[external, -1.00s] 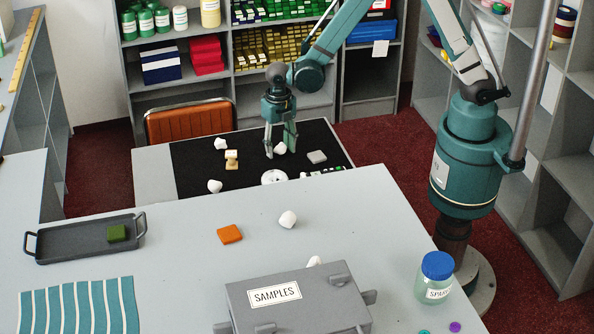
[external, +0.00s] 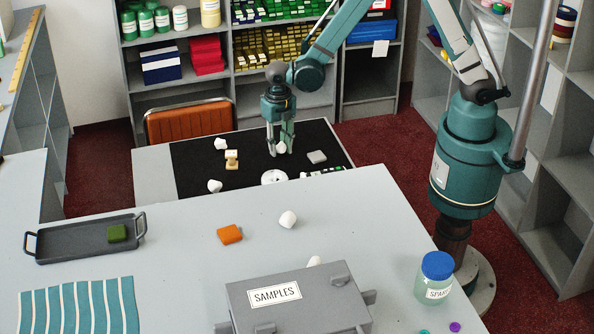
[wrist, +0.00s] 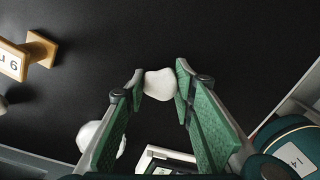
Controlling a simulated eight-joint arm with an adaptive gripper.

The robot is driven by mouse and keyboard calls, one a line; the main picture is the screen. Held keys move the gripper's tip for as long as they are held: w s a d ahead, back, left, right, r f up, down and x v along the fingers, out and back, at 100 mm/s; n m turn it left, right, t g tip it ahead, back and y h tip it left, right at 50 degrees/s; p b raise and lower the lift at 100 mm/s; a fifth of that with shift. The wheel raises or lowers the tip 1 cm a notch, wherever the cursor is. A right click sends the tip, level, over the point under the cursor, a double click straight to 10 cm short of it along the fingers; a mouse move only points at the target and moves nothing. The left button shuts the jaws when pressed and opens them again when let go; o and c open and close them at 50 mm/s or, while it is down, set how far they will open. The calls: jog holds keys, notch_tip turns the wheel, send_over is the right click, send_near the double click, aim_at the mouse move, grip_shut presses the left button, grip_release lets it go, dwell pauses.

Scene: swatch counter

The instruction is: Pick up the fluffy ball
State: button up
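A small white lump (wrist: 160,84) sits between the fingertips of my gripper (wrist: 160,79) in the wrist view, with a finger against each side. Its surface looks pale and slightly uneven; I cannot tell for sure that it is fluffy. In the external view my gripper (external: 279,151) is low over the black mat (external: 200,178), fingers drawn together at the lump. The lump appears to be at mat level. Other similar white lumps lie on the mat (external: 221,143), at its lower left (external: 215,186) and on the near counter (external: 288,219).
A wooden stamp (wrist: 27,54) stands left of my gripper. A white round thing (wrist: 88,134) is partly hidden by the left finger. The near counter holds a tray (external: 75,247), an orange block (external: 230,234) and a samples box (external: 310,308).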

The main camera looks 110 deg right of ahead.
aim_at(279, 144)
jog(key=shift+r+p, duration=0.8)
jog(key=shift+r, duration=4.05)
